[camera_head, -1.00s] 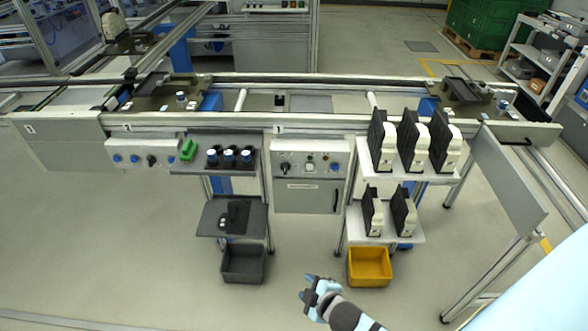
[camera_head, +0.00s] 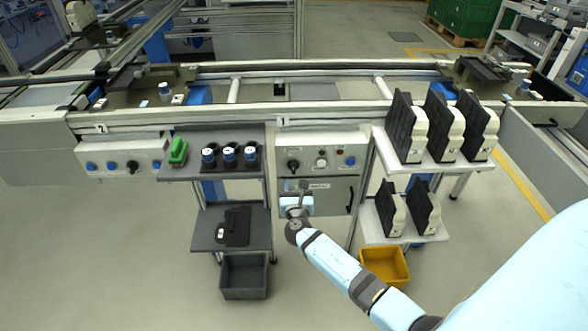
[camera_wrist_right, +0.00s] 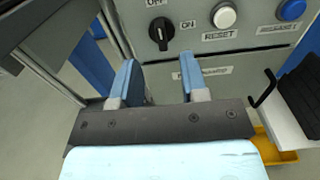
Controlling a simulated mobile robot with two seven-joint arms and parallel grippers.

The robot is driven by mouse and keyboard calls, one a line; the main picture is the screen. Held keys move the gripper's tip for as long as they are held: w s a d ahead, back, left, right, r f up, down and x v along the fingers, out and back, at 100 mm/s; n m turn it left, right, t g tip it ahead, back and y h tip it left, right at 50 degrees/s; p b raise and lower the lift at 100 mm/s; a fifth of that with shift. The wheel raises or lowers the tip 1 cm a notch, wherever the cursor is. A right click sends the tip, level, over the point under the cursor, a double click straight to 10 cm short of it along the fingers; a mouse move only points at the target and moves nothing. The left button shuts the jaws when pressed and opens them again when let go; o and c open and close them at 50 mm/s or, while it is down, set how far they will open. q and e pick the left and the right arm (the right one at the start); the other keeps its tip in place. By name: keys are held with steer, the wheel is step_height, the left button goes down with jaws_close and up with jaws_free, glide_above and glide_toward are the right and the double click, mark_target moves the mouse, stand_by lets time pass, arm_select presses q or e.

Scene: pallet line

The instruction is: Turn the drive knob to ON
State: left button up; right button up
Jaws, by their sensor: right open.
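The drive knob (camera_head: 293,165) is a black rotary knob at the left of the grey control panel (camera_head: 333,152). In the right wrist view the knob (camera_wrist_right: 160,32) sits between an OFF label at its upper left and an ON label at its right. Its grip stands roughly upright in that picture. My right gripper (camera_head: 303,187) is in front of the panel, just below the knob. In the right wrist view its two blue fingers (camera_wrist_right: 158,80) are apart with nothing between them, and the knob lies beyond them, untouched. My left gripper is not in view.
A white RESET button (camera_wrist_right: 224,16) and a blue button (camera_wrist_right: 291,9) are right of the knob. A shelf with dark cups (camera_head: 229,156) is to the left. A rack of black-and-white parts (camera_head: 406,127) and a yellow bin (camera_head: 400,266) are to the right.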

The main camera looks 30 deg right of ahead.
mark_target(294, 166)
steer(key=x, duration=0.8)
steer(key=shift+w+b, duration=0.2)
steer(key=shift+b, duration=0.15)
jaws_close()
